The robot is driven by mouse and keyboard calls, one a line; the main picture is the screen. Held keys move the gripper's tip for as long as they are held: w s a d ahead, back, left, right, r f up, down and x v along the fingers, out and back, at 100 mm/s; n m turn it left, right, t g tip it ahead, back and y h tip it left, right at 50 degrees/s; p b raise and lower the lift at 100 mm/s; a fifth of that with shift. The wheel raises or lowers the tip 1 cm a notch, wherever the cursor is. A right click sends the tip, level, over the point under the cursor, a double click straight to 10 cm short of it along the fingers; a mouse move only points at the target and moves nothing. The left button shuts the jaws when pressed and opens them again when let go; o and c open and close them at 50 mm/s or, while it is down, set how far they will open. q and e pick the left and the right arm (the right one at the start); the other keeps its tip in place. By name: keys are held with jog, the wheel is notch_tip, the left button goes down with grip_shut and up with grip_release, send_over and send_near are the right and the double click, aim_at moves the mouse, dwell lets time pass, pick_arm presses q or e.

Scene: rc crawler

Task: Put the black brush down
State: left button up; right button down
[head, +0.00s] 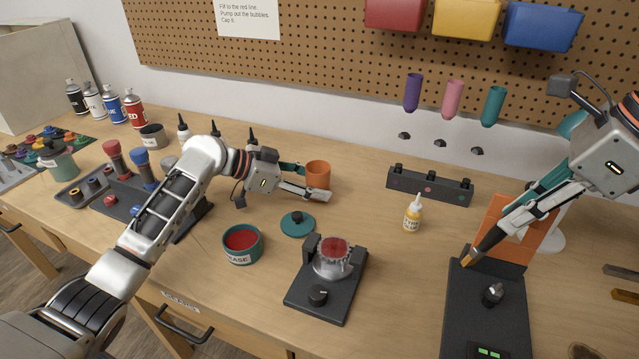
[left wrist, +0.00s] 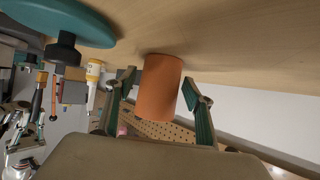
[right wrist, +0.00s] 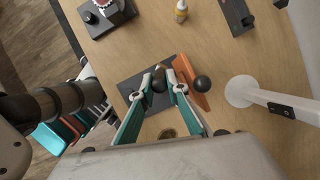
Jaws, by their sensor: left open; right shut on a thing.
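The black brush (head: 487,242) has a dark handle and a tan tip, and slants down to the left in the head view. My right gripper (head: 508,213) is shut on it above the dark base plate (head: 487,308), in front of the orange stand (head: 497,215). In the right wrist view the fingers (right wrist: 168,86) hide much of the brush. I cannot tell whether its tip touches the plate. My left gripper (head: 317,184) is open at the orange cup (head: 318,174); in the left wrist view the cup (left wrist: 161,86) stands between the spread fingers (left wrist: 158,83).
A glue bottle (head: 412,214) stands left of the brush. A black holder block (head: 429,186) is behind it. A teal lid (head: 297,224), a tin of red paste (head: 242,242) and a black device with a clear cup (head: 325,289) stand near the left gripper. Bare table lies between device and plate.

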pick_arm(q)
jog(key=c, duration=0.7)
jog(key=shift+c, duration=0.2)
pick_arm(e)
jog(key=shift+a+r, duration=0.1)
jog(key=shift+r, duration=0.1)
jog(key=w+a+r+n, duration=0.1)
jog(key=w+a+r, duration=0.5)
jog(key=w+a, duration=0.7)
jog(key=w+a+r, duration=0.5)
jog(key=w+a, duration=0.8)
jog(key=shift+a+f, duration=0.1)
jog(key=shift+f, duration=7.55)
